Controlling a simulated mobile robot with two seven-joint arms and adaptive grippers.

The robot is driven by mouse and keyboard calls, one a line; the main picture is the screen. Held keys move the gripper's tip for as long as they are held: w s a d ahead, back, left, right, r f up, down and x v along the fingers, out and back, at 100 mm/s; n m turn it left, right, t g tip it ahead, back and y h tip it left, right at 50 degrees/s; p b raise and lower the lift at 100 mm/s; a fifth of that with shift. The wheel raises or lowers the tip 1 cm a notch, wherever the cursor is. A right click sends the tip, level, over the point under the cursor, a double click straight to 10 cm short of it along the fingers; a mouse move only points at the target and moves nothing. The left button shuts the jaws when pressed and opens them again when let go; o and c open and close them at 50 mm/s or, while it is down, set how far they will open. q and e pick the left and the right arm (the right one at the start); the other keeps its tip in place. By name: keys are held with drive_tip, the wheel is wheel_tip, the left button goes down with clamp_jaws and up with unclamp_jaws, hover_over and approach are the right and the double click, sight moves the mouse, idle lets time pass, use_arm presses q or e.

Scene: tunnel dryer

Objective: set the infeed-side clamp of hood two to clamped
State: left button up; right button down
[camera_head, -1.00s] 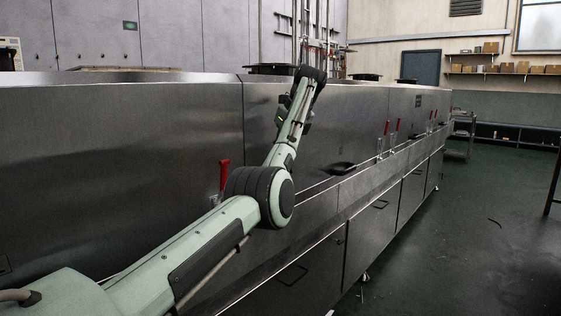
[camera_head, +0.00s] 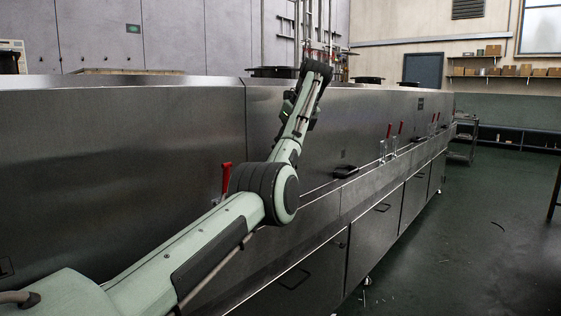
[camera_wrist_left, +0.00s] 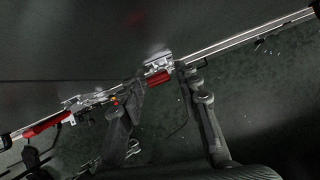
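My left arm reaches along the steel hoods in the head view; its gripper cannot be made out there. In the left wrist view my left gripper (camera_wrist_left: 160,78) has its two dark fingers spread, one each side of a clamp's short-looking red handle (camera_wrist_left: 158,77). Contact with the handle cannot be told. A second clamp with a long red handle (camera_wrist_left: 45,126) lies left of the fingers. In the head view a raised red handle (camera_head: 227,176) shows behind my elbow, and a pair of upright red-handled clamps (camera_head: 389,131) stands farther along. Which wrist-view clamp matches which is unclear. My right gripper is out of view.
A long rail or ledge (camera_wrist_left: 255,37) runs along the hood's lower edge. Cabinet doors (camera_head: 372,235) with dark handles lie below the hoods. A black hood handle (camera_head: 345,171) sticks out. The green floor (camera_head: 460,250) at the right is mostly open.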

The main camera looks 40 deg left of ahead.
use_arm(q)
drive_tip(key=v, duration=0.9)
drive_tip(key=shift+d+r, duration=0.2)
drive_tip(key=shift+r, duration=0.1)
drive_tip(key=shift+s, duration=0.1)
